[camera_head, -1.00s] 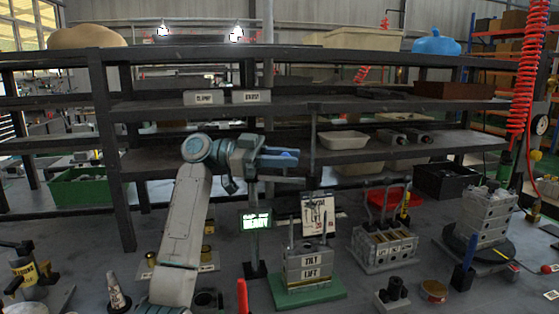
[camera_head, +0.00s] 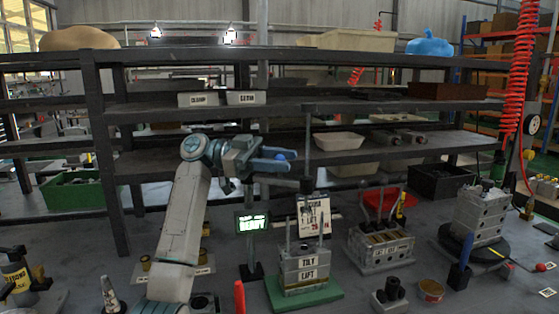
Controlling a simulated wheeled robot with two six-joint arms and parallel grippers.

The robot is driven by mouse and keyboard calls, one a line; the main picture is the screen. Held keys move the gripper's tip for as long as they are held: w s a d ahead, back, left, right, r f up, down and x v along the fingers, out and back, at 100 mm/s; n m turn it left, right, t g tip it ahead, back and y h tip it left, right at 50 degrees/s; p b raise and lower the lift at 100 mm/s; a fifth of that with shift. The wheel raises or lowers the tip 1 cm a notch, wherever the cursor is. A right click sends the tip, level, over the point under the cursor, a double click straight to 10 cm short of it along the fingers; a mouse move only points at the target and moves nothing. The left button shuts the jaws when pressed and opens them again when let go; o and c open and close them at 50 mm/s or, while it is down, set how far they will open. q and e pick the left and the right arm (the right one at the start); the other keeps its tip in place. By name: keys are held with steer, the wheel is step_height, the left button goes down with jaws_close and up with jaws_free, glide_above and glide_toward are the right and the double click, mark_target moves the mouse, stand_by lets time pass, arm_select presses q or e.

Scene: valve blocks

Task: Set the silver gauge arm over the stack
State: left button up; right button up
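My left gripper (camera_head: 284,158) is above this bar, fingers pointing right and apart, with nothing seen held. Whether it touches the bar I cannot tell. My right gripper is not in view.
A dark shelf rack (camera_head: 200,150) stands behind the bench. Right of the stack are a grey slotted block (camera_head: 380,250), a second block pile (camera_head: 478,217) on a dark disc, and a small copper-coloured dish (camera_head: 431,290). A red upright piece (camera_head: 239,297) stands at the front.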

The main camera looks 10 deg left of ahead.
arm_select(q)
steer(key=shift+a, duration=0.1)
steer(key=w+a, duration=0.1)
steer(key=a, duration=0.9)
steer(key=shift+w+a+b, duration=0.25)
steer(key=shift+w+b, duration=0.05)
steer(key=shift+b, duration=0.15)
